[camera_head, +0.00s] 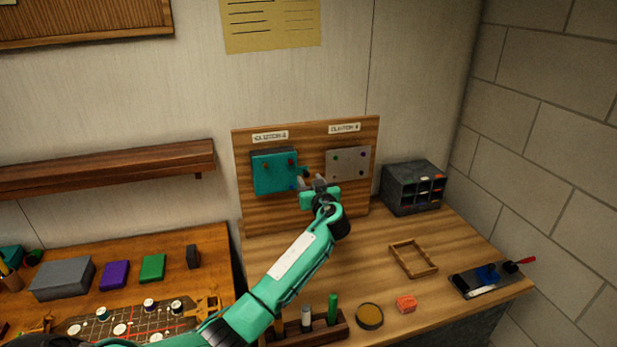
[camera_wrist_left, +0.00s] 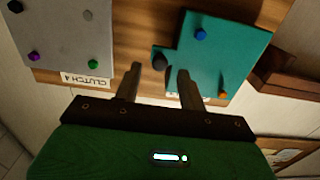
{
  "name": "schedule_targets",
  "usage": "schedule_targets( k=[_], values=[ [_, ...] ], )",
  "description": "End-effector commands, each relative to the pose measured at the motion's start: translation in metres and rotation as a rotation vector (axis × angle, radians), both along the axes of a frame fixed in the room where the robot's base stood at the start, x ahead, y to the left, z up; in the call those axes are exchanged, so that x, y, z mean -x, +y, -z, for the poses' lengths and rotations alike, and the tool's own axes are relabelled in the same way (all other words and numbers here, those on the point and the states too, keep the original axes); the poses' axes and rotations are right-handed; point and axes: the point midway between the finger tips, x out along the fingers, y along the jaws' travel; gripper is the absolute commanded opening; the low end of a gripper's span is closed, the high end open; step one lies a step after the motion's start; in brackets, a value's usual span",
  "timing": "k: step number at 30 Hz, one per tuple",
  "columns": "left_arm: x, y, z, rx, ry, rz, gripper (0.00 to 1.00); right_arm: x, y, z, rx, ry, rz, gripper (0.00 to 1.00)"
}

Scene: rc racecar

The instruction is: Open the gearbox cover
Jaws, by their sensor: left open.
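A teal cover plate (camera_head: 272,174) is mounted on the left half of the upright wooden board (camera_head: 300,215) and looks closed. It has small coloured knobs near its corners. In the left wrist view the teal plate (camera_wrist_left: 222,62) has a dark round knob (camera_wrist_left: 160,62) on a tab at its side. My left gripper (camera_head: 312,182) is in front of the board, by the lower right of the teal plate. Its two fingers (camera_wrist_left: 157,75) are open and apart, with the dark knob just beyond the gap between their tips. Contact cannot be told. My right gripper is not in view.
A grey plate (camera_head: 348,164) with coloured pins is mounted to the right on the same board. A dark drawer box (camera_head: 408,190) stands right of the board.

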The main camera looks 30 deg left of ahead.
Motion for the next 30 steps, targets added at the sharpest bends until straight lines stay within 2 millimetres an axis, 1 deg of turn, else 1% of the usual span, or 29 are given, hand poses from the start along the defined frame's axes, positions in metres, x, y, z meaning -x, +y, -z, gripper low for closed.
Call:
schedule_targets(
  k=[3, 6, 16, 17, 21, 23, 30],
  values=[
    [-0.01, 0.01, 0.0, 0.001, -0.001, 0.001, 0.41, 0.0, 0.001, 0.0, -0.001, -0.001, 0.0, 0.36],
    [-0.014, 0.016, 0.0, 0.001, 0.001, 0.0, 0.41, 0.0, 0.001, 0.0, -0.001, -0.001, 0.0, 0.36],
    [-0.016, 0.018, 0.001, 0.001, 0.0, 0.001, 0.41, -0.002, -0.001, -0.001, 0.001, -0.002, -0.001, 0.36],
    [-0.016, 0.018, 0.001, 0.001, 0.0, 0.001, 0.39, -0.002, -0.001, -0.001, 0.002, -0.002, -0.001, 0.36],
    [-0.016, 0.018, 0.001, 0.001, 0.0, 0.001, 0.12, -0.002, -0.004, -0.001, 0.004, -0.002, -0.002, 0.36],
    [-0.016, 0.018, 0.001, 0.001, 0.0, 0.001, 0.0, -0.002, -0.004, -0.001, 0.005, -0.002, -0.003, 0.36],
    [-0.016, 0.019, 0.001, 0.001, 0.001, 0.004, 0.0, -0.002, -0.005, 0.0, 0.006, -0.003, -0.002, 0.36]
  ],
)
